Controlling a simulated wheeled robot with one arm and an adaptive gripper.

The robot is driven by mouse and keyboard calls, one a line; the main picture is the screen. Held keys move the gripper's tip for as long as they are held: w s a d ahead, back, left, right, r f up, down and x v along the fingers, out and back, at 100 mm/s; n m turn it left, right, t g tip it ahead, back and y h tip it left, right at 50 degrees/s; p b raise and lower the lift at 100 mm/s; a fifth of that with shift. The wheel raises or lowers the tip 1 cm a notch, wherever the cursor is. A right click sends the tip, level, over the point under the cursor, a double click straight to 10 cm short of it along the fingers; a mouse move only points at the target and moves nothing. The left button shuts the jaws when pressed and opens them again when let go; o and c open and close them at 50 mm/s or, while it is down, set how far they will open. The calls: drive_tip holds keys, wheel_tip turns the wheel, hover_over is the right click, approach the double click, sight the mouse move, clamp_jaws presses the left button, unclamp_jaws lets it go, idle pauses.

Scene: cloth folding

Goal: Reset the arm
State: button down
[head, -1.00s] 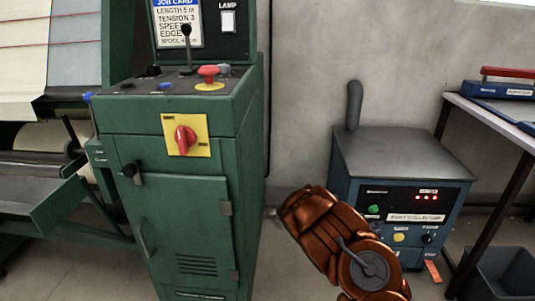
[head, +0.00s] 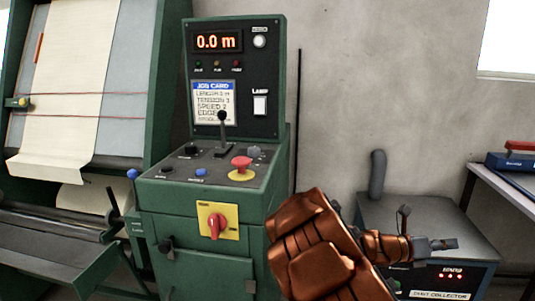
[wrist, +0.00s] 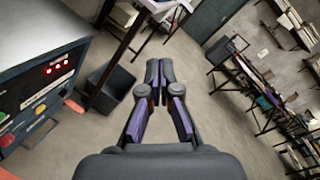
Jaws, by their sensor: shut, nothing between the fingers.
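My gripper (wrist: 160,68) is shut and empty in the wrist view, its fingertips together above open grey floor. In the head view my copper-coloured arm rises from the bottom and bends to the right. My gripper (head: 446,244) shows small there, in front of the dust collector (head: 440,275), whose lower front is partly cut off by the frame. I cannot tell the gap between them.
A green control cabinet (head: 205,267) with display, lever, red stop button (head: 242,165) and red rotary switch (head: 214,222) stands left of my arm. A cloth machine (head: 120,90) is at far left. A table (head: 500,200) stands right. A dark bin (wrist: 110,90) is on the floor.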

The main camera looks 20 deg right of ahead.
drive_tip(key=s+a+r+m+y+p, duration=0.3)
drive_tip(key=s+a+r+m+p, duration=0.15)
drive_tip(key=a+m, duration=0.25)
drive_tip(key=s+a+r+m+y+p, duration=0.35)
drive_tip(key=a+r+m, duration=0.2)
drive_tip(key=a, duration=0.25)
drive_tip(key=s+a+r+m+t+y+p, duration=0.2)
drive_tip(key=a+m+y+p, duration=0.3)
drive_tip(key=a, duration=1.1)
drive_tip(key=s+a+r+m+t+y+p, duration=0.2)
drive_tip(key=a+p, duration=0.6)
drive_tip(key=a, duration=0.8)
wheel_tip(320, 180, up, 2)
drive_tip(key=m+y, duration=0.2)
drive_tip(key=y, duration=0.1)
drive_tip(key=shift+s+a+m, duration=0.25)
drive_tip(key=shift+m, duration=0.1)
drive_tip(key=shift+d, duration=0.15)
